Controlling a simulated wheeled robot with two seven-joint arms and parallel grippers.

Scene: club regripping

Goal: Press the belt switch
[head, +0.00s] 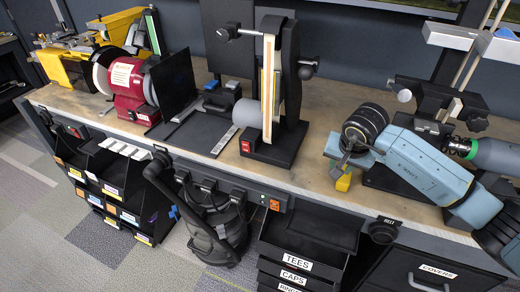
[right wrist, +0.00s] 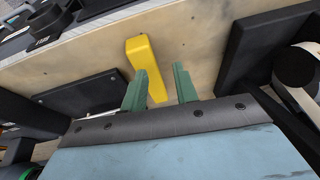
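A tall belt machine (head: 270,90) with a tan vertical belt stands on the bench in the head view. A small red switch (head: 245,146) sits low on the front of its base. My right gripper (head: 338,172) is to the right of this machine, above the bench near its front edge, well apart from the red switch. In the right wrist view its two green fingers (right wrist: 161,76) are spread open. A yellow block (right wrist: 138,52) shows beyond and partly between them; I cannot tell whether they touch it. My left gripper is not in view.
A red grinder (head: 128,85) and a dark panel stand left of the belt machine. An orange switch (head: 275,205) is on the bench's front edge. A black vacuum (head: 222,225) and drawers stand below. Bare bench top lies between the belt machine and my right arm.

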